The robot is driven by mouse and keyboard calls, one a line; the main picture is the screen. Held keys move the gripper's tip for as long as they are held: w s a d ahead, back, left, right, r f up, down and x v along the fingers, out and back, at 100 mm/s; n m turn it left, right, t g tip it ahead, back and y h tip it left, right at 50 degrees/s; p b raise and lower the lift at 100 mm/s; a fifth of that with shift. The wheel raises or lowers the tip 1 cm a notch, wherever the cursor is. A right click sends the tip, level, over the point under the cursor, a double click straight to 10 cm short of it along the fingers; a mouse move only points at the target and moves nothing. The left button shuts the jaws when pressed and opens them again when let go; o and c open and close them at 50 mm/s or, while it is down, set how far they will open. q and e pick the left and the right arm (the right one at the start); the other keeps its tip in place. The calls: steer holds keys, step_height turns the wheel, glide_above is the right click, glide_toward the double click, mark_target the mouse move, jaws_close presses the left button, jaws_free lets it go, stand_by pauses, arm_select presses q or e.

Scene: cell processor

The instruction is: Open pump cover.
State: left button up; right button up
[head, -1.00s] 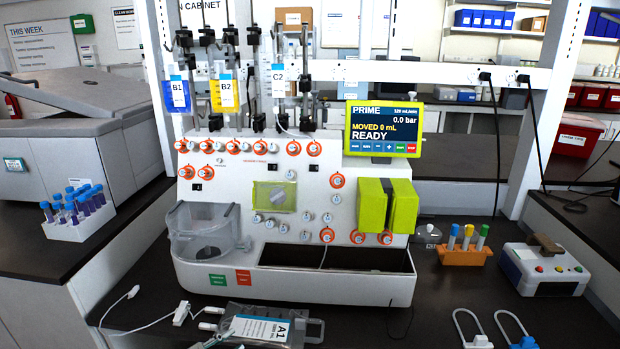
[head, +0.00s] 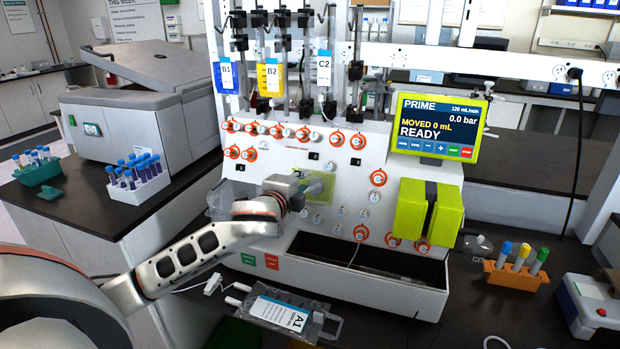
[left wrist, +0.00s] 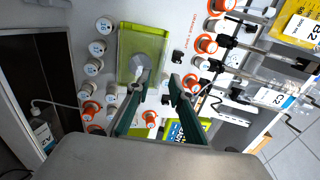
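The pump cover is a small see-through lime-green panel (head: 327,181) on the white front of the cell processor (head: 300,225). In the left wrist view the cover (left wrist: 153,38) shows nearly whole, with a grey round part behind or on it. My left gripper (head: 312,188) is in front of the cover in the head view and hides much of it. In the left wrist view its two dark green fingers (left wrist: 158,84) are apart with nothing held between them. The left fingertip overlaps the cover's lower edge; I cannot tell if it touches. My right gripper is not in view.
White knobs and orange-ringed ports surround the cover. A lime-green block pair (head: 412,207) sits right of it, below the screen (head: 437,128) reading READY. A bag labelled A1 (head: 285,312) lies in front. Tube racks (head: 140,183) (head: 517,275) stand on both sides.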

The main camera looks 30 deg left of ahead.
mark_target(308, 177)
arm_select(q)
steer(key=x, duration=0.2)
steer(key=shift+w, duration=0.3)
steer(key=shift+w+a+f, duration=0.1)
steer(key=shift+w+f, duration=0.1)
steer(key=shift+w, duration=0.4)
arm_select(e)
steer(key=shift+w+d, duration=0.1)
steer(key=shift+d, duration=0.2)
arm_select(q)
jaws_close()
